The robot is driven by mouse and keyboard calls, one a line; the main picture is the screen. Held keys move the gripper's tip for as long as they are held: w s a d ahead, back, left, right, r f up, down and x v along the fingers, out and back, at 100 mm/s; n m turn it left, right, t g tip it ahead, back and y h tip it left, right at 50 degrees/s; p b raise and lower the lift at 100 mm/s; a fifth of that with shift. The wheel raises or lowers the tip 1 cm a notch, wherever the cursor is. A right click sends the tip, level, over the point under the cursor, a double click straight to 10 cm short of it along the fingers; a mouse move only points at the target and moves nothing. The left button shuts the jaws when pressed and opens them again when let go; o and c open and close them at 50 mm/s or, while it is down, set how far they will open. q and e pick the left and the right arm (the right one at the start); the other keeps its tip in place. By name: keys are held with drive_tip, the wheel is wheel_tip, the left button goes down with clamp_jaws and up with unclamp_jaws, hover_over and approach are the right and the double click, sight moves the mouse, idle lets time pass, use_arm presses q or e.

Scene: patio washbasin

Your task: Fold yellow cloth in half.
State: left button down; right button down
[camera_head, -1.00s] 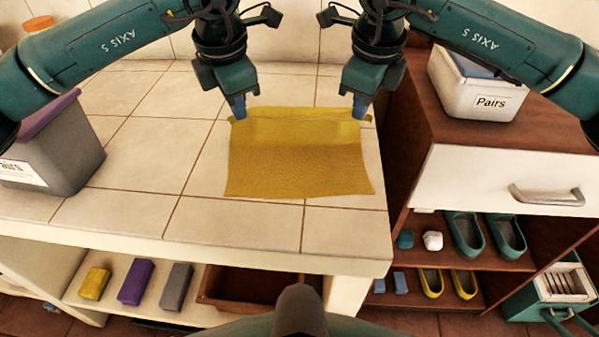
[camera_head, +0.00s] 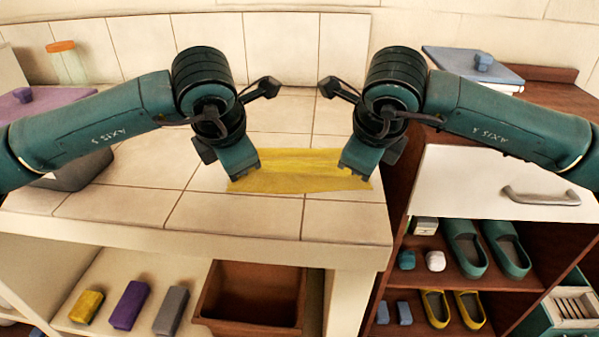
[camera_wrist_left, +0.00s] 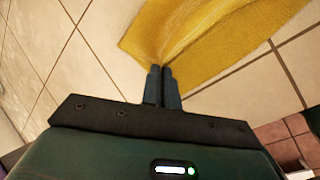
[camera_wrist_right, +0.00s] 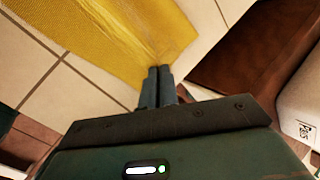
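The yellow cloth (camera_head: 300,166) lies on the tiled counter, with its far part drawn toward the near edge and a raised ridge across it. My left gripper (camera_head: 244,180) is at its left side and my right gripper (camera_head: 357,174) at its right side. In the left wrist view the shut fingers (camera_wrist_left: 162,70) meet a cloth (camera_wrist_left: 215,35) corner, with creases running from the tips. In the right wrist view the shut fingers (camera_wrist_right: 158,70) pinch the other corner of the cloth (camera_wrist_right: 100,35). How flat the layers lie under the ridge is hard to tell.
The tiled counter (camera_head: 230,218) is clear in front of the cloth. A grey bin with a purple lid (camera_head: 35,100) stands at the left, partly behind my left arm. A wooden cabinet with a white drawer (camera_head: 480,185) stands at the right. Shelves lie below.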

use_arm(q)
drive_tip(key=c, duration=1.3)
unclamp_jaws()
drive_tip(key=shift+s, duration=0.1)
use_arm(e)
drive_tip(key=c, duration=1.3)
unclamp_jaws()
drive_tip(key=shift+s, duration=0.1)
use_arm(q)
drive_tip(key=v, duration=1)
drive_tip(key=shift+s+r, duration=0.15)
drive_tip(key=shift+s, duration=0.4)
use_arm(e)
drive_tip(key=v, duration=1)
drive_tip(key=shift+s+r, duration=0.15)
drive_tip(key=shift+s, duration=0.4)
use_arm(q)
drive_tip(key=shift+c, duration=0.3)
use_arm(e)
drive_tip(key=shift+c, duration=0.3)
